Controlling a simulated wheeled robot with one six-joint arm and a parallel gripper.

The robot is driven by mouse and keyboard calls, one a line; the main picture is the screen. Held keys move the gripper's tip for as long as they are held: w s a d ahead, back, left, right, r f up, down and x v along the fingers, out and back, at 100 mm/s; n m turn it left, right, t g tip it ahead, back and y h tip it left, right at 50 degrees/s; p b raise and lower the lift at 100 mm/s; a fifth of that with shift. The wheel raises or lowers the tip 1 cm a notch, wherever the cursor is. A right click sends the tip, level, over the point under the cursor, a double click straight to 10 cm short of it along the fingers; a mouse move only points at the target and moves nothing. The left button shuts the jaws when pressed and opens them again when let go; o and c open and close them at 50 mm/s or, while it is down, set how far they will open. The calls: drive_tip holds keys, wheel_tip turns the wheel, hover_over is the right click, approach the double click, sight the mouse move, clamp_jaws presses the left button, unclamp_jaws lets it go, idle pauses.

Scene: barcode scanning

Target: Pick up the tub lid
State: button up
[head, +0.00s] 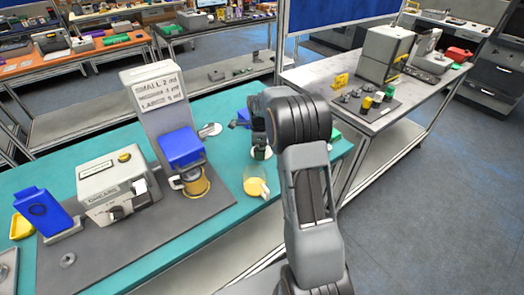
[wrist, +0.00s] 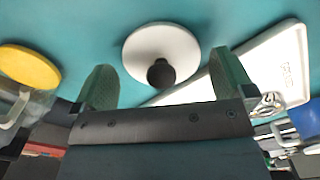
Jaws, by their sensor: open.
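The tub lid is a white disc with a dark round knob; in the wrist view the lid (wrist: 140,45) lies flat on the teal table top, just beyond my fingertips. My gripper (wrist: 166,82) is open and empty. Its two green fingers stand apart, with the knob between their directions and slightly beyond them. In the head view my gripper (head: 250,122) is partly hidden behind my own arm.
A clear cup with yellow contents (head: 255,186) stands near the front edge. A machine with a blue head (head: 181,147) and a grey boxy device (head: 112,187) stand to the left. A white flat plate (wrist: 275,65) lies right of the lid in the wrist view.

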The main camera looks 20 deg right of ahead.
drive_tip(key=shift+f, duration=0.85)
drive_tip(key=c, duration=0.7)
drive_tip(key=shift+c, duration=0.2)
drive_tip(key=shift+r, duration=0.15)
